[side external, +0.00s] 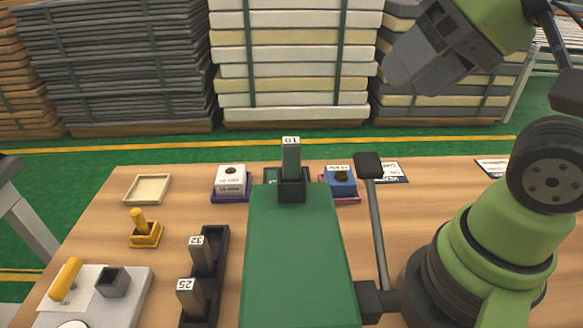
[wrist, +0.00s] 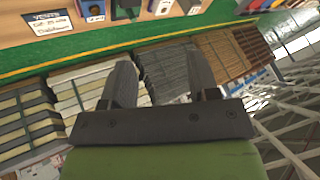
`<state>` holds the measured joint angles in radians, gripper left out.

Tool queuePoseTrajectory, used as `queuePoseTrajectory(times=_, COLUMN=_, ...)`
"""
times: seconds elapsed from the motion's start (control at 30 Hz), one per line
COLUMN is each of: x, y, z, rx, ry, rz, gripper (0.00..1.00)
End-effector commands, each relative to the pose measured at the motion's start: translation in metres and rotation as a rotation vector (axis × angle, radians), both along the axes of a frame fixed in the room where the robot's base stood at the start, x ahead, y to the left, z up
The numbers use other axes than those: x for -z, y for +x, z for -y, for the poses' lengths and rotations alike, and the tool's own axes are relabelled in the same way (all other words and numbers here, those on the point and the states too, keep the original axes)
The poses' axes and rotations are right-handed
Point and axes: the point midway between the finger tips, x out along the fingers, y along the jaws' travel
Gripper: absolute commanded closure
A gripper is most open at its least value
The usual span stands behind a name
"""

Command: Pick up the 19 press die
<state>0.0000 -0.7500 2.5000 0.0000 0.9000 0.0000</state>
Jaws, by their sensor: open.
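Three grey dies with white number tags show in the side view. One die (side external: 291,158) stands upright in a dark socket at the far end of a green block; its tag looks like 10 or 19, and I cannot tell which. Two more, tagged about 32 (side external: 201,258) and 25 (side external: 191,302), stand in a black rack (side external: 222,240) at the front left. My gripper (side external: 400,72) is high at the upper right, well away from the dies. In the wrist view my gripper (wrist: 160,78) has its two fingers apart with nothing between them.
The green block (side external: 297,260) fills the table's middle, with a black-headed lever (side external: 368,165) rising beside it. A white stamp block (side external: 231,180), a blue block (side external: 341,180), an empty tray (side external: 148,189) and a yellow-handled piece (side external: 143,232) stand around. Mattress stacks (side external: 293,60) are behind.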

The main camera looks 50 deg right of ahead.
Motion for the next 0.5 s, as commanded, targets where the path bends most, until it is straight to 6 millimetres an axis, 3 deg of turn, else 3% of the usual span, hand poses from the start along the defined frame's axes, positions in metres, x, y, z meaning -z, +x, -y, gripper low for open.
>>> queuePoseTrajectory(times=0.33, x=-0.002, y=0.004, z=-0.002, rx=0.005, ry=0.011, rz=-0.034, gripper=0.45)
queuePoseTrajectory(times=0.5, x=-0.007, y=0.029, z=-0.013, rx=0.059, ry=0.049, rz=-0.210, gripper=0.45)
